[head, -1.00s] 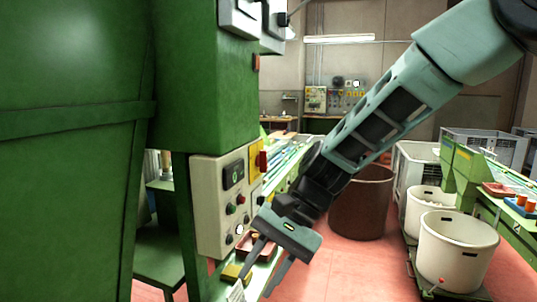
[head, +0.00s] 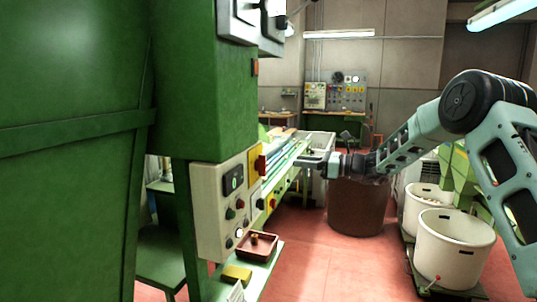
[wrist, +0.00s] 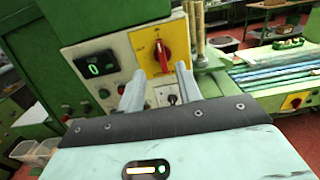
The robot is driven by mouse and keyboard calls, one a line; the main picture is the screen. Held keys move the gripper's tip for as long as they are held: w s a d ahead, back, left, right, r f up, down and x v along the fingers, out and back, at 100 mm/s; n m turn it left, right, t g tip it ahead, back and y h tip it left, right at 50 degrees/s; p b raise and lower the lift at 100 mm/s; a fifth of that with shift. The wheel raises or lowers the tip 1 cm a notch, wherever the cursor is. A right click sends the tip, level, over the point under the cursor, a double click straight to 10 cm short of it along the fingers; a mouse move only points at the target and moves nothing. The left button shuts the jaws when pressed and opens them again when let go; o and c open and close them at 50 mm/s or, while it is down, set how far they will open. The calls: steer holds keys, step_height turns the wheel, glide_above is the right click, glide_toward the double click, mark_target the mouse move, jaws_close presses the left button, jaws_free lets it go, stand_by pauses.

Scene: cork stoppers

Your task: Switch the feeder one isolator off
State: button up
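A cream control box (head: 208,205) on the green machine carries a yellow plate (head: 254,165) with a red rotary handle (head: 263,164). In the wrist view the handle (wrist: 162,57) stands nearly upright on the yellow plate (wrist: 148,45); its lettering is too small to read surely. My gripper (head: 303,161) is to the right of the handle in the head view, pointing left. In the wrist view my gripper (wrist: 160,78) is open, its two fingers apart, empty, with the handle beyond and between their tips. No contact shows.
The box also has a display (wrist: 97,65), push buttons and a small black key-like switch (wrist: 173,99). A second red knob on yellow (wrist: 296,101) sits on the conveyor side. A red tray (head: 257,245) lies below the box. A brown bin (head: 357,210) stands behind the arm.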

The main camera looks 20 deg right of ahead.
steer(key=p, duration=0.4)
glide_toward(261, 165)
steer(key=w+a+r, duration=0.3)
steer(key=w+a, duration=0.1)
steer(key=a, duration=0.1)
steer(key=shift+w+a+f, duration=0.35)
steer(key=shift+w+a, duration=0.1)
steer(key=shift+a, duration=0.1)
jaws_close()
